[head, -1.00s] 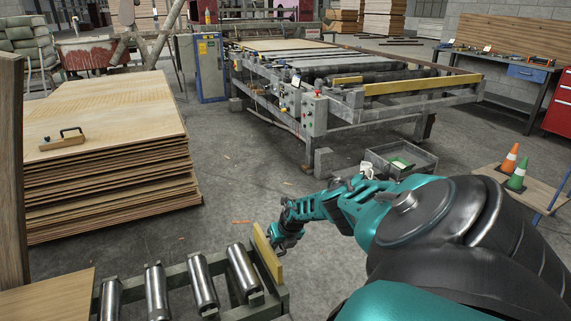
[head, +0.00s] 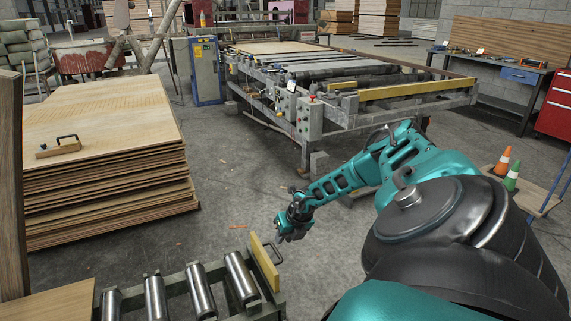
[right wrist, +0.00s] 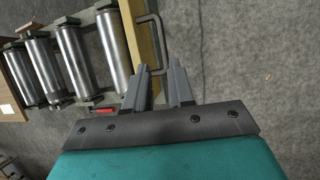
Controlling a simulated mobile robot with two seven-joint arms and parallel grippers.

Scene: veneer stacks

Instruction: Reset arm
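My right gripper (head: 284,232) hangs over the floor just beyond and to the right of the roller conveyor's yellow end board (head: 263,264). The right wrist view shows its two grey fingers (right wrist: 161,84) apart, with an empty gap between them. A dark loop handle (right wrist: 158,42) on the end board lies just past the fingertips; its near end overlaps the left finger in the picture, and I cannot tell if they touch. The handle also shows in the head view (head: 274,250). My right arm comes in from the lower right. My left gripper is not in view.
The roller conveyor (head: 275,297) stands at the front. A veneer stack (head: 110,115) with a handled wooden block (head: 58,147) stands at left. A long machine (head: 310,118) stands behind, and cones (head: 504,160) stand at right. Open floor (head: 235,190) lies between.

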